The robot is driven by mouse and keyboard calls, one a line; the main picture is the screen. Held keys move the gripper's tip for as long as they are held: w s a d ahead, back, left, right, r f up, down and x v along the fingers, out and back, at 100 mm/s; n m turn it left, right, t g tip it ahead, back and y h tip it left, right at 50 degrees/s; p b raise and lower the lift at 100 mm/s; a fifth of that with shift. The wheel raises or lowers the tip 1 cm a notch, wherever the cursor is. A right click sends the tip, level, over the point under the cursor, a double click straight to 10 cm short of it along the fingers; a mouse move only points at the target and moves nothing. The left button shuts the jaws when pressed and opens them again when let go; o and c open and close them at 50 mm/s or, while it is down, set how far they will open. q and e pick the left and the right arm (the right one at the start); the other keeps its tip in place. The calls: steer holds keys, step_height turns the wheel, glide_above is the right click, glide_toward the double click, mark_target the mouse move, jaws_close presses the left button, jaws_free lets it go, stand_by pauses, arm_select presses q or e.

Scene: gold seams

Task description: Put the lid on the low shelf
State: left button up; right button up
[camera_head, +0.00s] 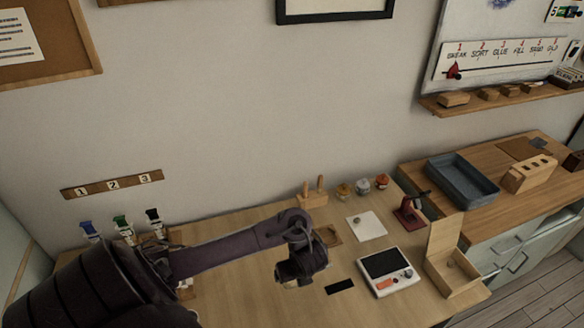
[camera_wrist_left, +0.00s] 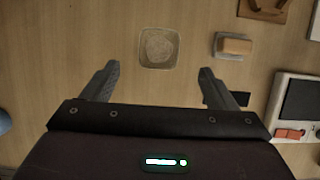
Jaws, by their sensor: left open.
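In the left wrist view a pale, translucent, rounded-square piece that looks like the lid (camera_wrist_left: 159,47) lies flat on the wooden table. I cannot pick it out in the head view, where my arm covers that part of the table. My left gripper (camera_wrist_left: 159,70) is open and empty, its fingers apart on either side of the lid's near edge as seen from above. It also shows in the head view (camera_head: 289,280), above the table. A wooden wall shelf (camera_head: 500,101) is at the right; I cannot tell whether it is the low shelf. My right gripper is not in view.
A small tan-topped block (camera_wrist_left: 233,46) lies right of the lid. A white device with a dark screen (camera_head: 390,271) and an open wooden box (camera_head: 455,272) are farther right. A blue-grey tray (camera_head: 462,180) stands on the side counter. Bottles stand at the left.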

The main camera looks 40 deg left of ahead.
mark_target(292, 284)
arm_select(q)
steer(key=x, duration=0.1)
steer(key=b+x, duration=0.1)
steer(key=shift+s+f, duration=0.2)
steer(key=shift+f, duration=0.25)
steer(key=b+x, duration=0.1)
steer(key=x, duration=0.1)
steer(key=shift+w+a+f+b, duration=0.1)
steer(key=shift+a+f+b, duration=0.05)
steer(key=shift+f+b, duration=0.15)
steer(key=shift+w+a+f, duration=0.2)
steer(key=shift+a+f, duration=0.05)
steer(key=shift+f, duration=0.25)
steer(key=shift+c, duration=1.5)
steer(key=c, duration=0.7)
steer(key=shift+c, duration=0.2)
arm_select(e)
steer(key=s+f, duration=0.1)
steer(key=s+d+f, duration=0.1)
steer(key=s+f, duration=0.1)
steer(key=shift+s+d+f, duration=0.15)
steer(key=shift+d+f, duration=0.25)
